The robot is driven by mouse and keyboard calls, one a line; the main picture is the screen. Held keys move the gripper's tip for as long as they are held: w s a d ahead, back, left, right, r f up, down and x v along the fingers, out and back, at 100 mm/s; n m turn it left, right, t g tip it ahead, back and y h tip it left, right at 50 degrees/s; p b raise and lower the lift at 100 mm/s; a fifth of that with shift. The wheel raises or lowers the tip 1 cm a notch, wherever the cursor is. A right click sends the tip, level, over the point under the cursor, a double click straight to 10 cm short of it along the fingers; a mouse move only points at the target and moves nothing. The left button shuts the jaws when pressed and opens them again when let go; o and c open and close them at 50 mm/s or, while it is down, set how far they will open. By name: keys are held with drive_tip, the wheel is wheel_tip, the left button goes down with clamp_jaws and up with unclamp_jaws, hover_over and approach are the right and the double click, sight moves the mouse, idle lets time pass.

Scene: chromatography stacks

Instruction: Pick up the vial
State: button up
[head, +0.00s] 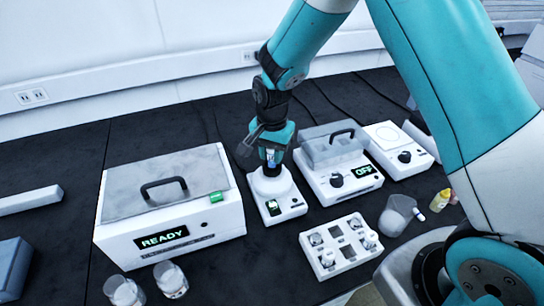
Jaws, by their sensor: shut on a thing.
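My gripper (271,163) points down over the small white device with a round top (287,205) in the middle of the bench. It is shut on a small vial (271,156), which shows only as a pale and blue sliver between the dark fingers. The vial looks upright. Its lower end is at or just above the round top; I cannot tell whether it touches. A white rack (345,272) at the front holds several other vials and has some empty slots.
A large white box reading READY (205,232) stands left, a clear-lidded unit reading OFF (335,190) right. Two glass beakers (122,292) (171,281) stand front left.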

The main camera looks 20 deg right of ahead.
wheel_tip(320, 180, up, 25)
drive_tip(key=p, duration=0.5)
drive_tip(key=shift+f, duration=0.15)
idle(0.5)
